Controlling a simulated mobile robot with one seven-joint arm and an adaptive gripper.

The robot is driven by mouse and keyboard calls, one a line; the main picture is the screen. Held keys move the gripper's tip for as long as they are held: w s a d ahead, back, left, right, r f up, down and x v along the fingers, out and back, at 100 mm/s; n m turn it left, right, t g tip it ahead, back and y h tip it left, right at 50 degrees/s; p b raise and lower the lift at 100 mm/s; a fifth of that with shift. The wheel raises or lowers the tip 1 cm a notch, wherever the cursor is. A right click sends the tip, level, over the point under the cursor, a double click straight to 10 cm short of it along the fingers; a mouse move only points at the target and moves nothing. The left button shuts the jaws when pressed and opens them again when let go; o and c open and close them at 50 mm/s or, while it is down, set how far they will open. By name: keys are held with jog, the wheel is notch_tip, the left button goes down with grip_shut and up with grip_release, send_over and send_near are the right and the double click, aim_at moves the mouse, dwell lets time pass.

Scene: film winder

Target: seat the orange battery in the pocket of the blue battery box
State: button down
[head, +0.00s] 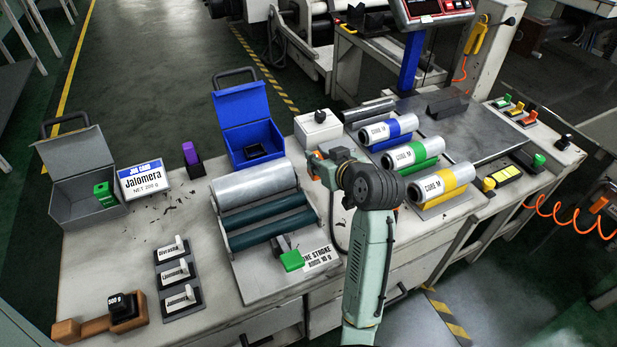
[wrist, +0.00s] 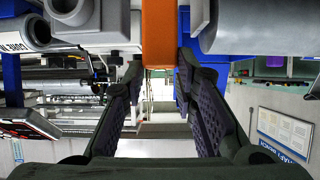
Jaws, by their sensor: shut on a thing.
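My gripper (wrist: 160,72) is shut on the orange battery (wrist: 158,32), which stands out between the two dark padded fingers at the top middle of the wrist view. In the head view my arm reaches over the bench, and its wrist hides most of the gripper and battery. The blue battery box (head: 246,103) stands open at the back of the bench, left of my gripper, its lid tilted back. A dark pocket (head: 255,152) shows inside it and looks empty. The battery is apart from the box.
A white block with a black knob (head: 318,127) stands right of the blue box. The film rollers (head: 262,205) lie in front of it. A purple battery (head: 190,153) stands in a dark holder to the left. A grey box (head: 76,168) holds a green battery (head: 104,194).

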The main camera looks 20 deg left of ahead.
jog(key=shift+f, duration=2.5)
jog(key=shift+f, duration=0.1)
jog(key=c, duration=1.8)
grip_release()
jog(key=shift+f, duration=0.15)
jog(key=o, duration=0.5)
